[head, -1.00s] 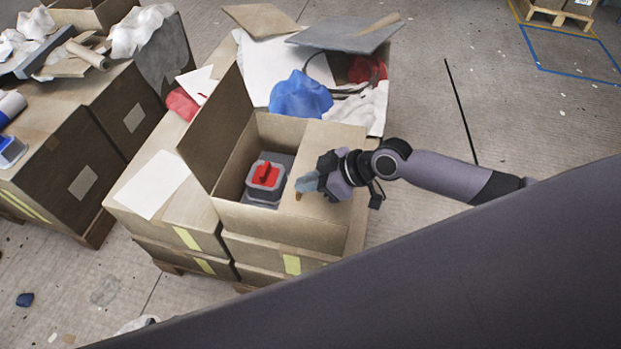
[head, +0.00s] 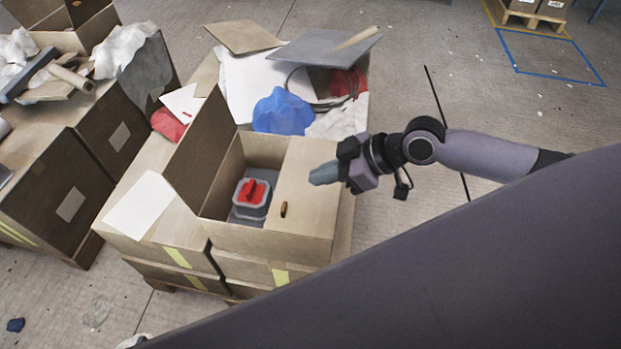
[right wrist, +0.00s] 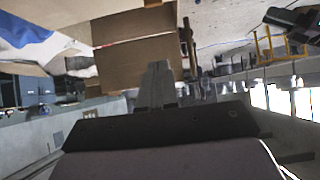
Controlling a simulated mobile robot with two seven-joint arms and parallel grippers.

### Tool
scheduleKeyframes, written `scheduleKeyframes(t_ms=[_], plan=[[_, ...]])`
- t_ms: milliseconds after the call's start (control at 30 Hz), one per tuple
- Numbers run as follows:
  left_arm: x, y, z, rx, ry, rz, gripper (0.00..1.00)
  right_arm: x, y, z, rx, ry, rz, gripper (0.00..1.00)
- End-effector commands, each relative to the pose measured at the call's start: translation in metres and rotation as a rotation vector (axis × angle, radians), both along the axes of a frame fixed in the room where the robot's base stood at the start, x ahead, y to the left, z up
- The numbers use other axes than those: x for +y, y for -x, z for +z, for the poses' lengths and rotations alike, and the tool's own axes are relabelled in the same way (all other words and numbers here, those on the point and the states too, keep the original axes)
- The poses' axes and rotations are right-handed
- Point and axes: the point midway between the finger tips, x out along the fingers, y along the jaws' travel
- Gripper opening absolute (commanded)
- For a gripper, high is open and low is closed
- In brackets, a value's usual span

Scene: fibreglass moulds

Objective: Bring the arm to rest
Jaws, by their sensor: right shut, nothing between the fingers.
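My right gripper (head: 324,174) is shut and empty in the head view. It hangs above the right side of an open cardboard box, apart from it as far as I can tell. In the right wrist view its closed fingers (right wrist: 157,85) point toward cardboard. My left gripper is not in view.
The open box (head: 250,242) holds a grey mould with a red part (head: 251,192). A small brown piece (head: 284,209) lies on its right flap. Behind are a blue cloth (head: 281,110) and a grey panel (head: 325,47).

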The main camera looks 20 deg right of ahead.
Motion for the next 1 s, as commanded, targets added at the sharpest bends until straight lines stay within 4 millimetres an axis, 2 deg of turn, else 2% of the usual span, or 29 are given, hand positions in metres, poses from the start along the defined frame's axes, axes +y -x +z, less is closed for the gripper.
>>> scheduleKeyframes(t_ms=[300,433,567,733,867,1000], plan=[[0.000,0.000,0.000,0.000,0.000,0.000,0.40,-0.003,0.003,0.004,0.001,-0.001,0.000,0.00],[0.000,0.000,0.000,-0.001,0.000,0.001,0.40,0.005,0.004,-0.002,-0.004,-0.015,-0.008,0.00],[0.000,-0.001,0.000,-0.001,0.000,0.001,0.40,0.023,0.010,-0.019,-0.025,-0.059,-0.051,0.00],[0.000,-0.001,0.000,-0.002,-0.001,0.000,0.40,0.044,0.022,-0.047,-0.060,-0.130,-0.186,0.00],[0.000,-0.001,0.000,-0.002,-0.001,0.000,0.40,0.045,0.035,-0.070,-0.073,-0.159,-0.324,0.00],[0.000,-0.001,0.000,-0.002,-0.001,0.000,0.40,0.033,0.060,-0.099,-0.069,-0.153,-0.491,0.00]])
